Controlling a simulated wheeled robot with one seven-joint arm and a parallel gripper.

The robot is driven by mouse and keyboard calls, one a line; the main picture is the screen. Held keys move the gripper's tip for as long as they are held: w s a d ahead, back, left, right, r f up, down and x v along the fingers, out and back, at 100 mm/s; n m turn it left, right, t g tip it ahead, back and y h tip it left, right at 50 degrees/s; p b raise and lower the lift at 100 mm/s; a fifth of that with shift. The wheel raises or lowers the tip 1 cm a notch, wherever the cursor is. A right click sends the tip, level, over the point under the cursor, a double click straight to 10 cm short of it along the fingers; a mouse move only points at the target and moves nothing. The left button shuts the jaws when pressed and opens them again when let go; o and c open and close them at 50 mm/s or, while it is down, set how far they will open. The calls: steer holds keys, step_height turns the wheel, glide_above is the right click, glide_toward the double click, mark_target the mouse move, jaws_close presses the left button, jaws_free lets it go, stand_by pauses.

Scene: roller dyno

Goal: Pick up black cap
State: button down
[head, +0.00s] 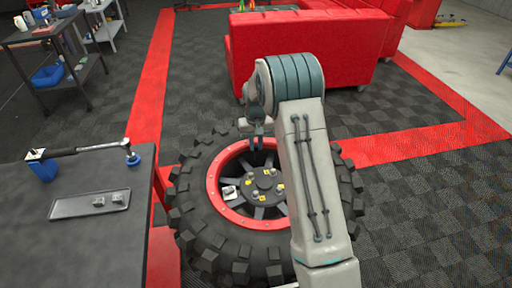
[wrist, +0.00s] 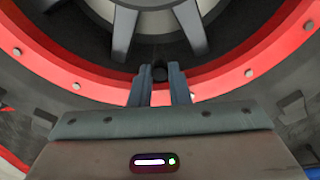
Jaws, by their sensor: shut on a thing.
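My gripper (wrist: 159,80) is shut on a small round black cap (wrist: 159,72), which shows between its two fingertips in the wrist view. In the head view my gripper (head: 256,138) hangs over the upper part of the red rim of a large tyre (head: 200,225). The cap itself cannot be made out in the head view. In the wrist view the red rim ring (wrist: 85,85) with its bolts and the grey spokes (wrist: 190,25) lie behind the fingertips. I cannot tell how far the cap is above the wheel.
A dark table (head: 80,245) at left bears a grey tray (head: 65,208) with small metal parts, a torque wrench (head: 85,148) and a blue holder (head: 44,170). A red sofa (head: 310,45) stands behind the wheel. A cart (head: 45,40) stands far left. The checkered floor at right is clear.

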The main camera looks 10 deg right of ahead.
steer(key=shift+r, duration=0.5)
steer(key=s+d+r+b, duration=0.2)
steer(key=s+d+r, duration=0.3)
steer(key=d+r, duration=0.5)
steer(key=shift+d, duration=0.3)
steer(key=shift+r+p, duration=1.3)
steer(key=shift+r, duration=0.3)
step_height(320, 180, up, 4)
steer(key=p, duration=0.3)
steer(key=shift+r, duration=0.15)
stand_by(0.6)
steer(key=shift+a, duration=0.1)
